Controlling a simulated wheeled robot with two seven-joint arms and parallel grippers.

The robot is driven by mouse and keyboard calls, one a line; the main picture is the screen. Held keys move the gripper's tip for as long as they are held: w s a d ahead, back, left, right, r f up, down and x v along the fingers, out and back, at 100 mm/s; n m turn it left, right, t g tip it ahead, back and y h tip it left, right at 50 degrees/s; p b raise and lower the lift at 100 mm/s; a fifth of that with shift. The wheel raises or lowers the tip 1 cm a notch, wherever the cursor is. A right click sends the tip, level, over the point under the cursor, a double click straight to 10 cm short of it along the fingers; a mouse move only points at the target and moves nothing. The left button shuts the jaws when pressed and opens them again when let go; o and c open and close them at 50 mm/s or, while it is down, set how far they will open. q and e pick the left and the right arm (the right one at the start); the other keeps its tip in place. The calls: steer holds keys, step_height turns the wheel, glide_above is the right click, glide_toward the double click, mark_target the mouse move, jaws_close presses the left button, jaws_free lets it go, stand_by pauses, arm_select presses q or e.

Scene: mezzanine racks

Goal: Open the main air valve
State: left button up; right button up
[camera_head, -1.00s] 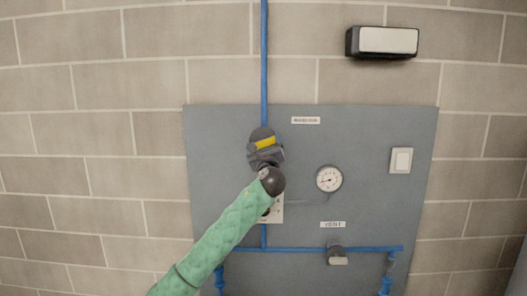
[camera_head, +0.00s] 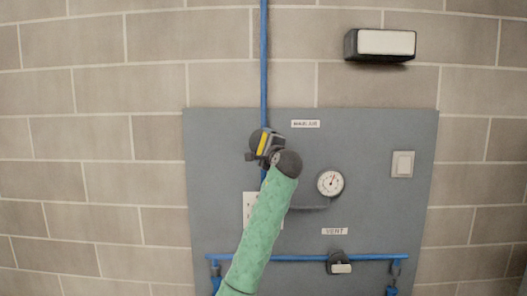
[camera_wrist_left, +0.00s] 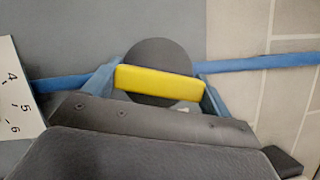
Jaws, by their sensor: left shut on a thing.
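The main air valve (camera_head: 257,138) is a dark round body on the vertical blue pipe, under the "MAIN AIR" label (camera_head: 305,124). Its yellow handle (camera_head: 263,143) stands close to upright, slightly tilted, nearly in line with the pipe. In the left wrist view the yellow handle (camera_wrist_left: 160,78) lies across the dark round valve body (camera_wrist_left: 160,54), nearly along the blue pipe. My left gripper (camera_head: 268,146) is shut on the handle, with a finger at each end of it in the left wrist view. My arm hides the pipe below. My right gripper is not in view.
A pressure gauge (camera_head: 330,183) sits right of my wrist, its needle pointing up and slightly right. The "VENT" valve (camera_head: 340,263) is on the lower blue pipe (camera_head: 290,257). A switch (camera_head: 403,164), a numbered white card (camera_head: 249,208) and a wall lamp (camera_head: 386,43) are nearby.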

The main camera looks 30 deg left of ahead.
arm_select(q)
steer(key=shift+n+g+h+b, duration=0.4)
steer(key=shift+n+g, duration=0.1)
steer(key=shift+n, duration=1.1)
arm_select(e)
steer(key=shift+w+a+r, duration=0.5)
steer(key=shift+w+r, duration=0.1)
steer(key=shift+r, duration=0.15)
arm_select(q)
steer(key=shift+f, duration=0.1)
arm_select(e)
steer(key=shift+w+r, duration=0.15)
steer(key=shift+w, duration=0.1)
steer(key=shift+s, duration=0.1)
arm_select(q)
steer(key=o, duration=0.8)
steer(key=shift+o, duration=0.3)
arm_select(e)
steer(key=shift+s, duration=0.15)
arm_select(q)
steer(key=shift+s, duration=0.1)
